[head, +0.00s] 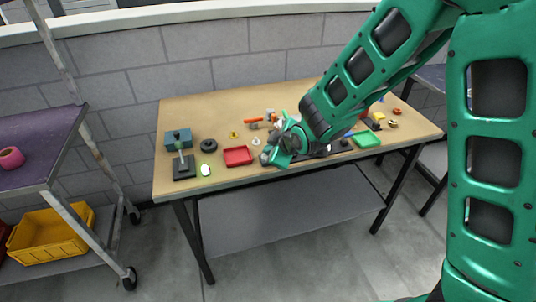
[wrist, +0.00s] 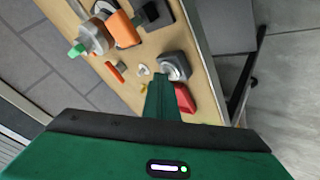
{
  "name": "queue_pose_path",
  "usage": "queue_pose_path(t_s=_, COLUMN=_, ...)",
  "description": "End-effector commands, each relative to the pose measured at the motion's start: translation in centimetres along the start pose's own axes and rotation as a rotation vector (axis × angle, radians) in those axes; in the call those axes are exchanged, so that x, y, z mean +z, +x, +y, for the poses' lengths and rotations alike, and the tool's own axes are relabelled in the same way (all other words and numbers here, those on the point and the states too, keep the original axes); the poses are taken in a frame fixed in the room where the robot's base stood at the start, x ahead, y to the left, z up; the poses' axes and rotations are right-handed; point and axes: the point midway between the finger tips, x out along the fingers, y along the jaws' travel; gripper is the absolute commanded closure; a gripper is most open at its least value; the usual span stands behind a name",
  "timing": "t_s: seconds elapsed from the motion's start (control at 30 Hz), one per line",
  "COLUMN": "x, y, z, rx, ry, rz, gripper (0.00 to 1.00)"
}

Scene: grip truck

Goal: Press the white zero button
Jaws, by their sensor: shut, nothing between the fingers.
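My gripper (head: 277,160) is low over the front edge of the wooden table, with its fingers together and nothing held. In the wrist view its green fingers (wrist: 160,84) end close beside a grey block with a pale round top (wrist: 174,67). I cannot tell whether they touch it. A small white piece (wrist: 143,70) lies just left of that block. No zero mark can be read on either, so I cannot tell for sure which is the white zero button. In the head view my gripper and forearm hide part of this area.
A red tray (head: 238,156) is left of my gripper, and a green tray (head: 367,139) is to its right. An orange-and-grey device (wrist: 122,28) stands farther away in the wrist view. A black disc (head: 209,145) and a blue block (head: 178,138) are at the table's left.

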Motion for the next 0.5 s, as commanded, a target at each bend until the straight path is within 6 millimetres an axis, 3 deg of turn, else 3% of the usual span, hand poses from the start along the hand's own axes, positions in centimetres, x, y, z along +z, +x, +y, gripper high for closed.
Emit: queue_pose_path(t_s=0.5, x=-0.12, y=-0.31, z=0.06, rx=-0.003, ry=0.0, rz=-0.002, gripper=1.0)
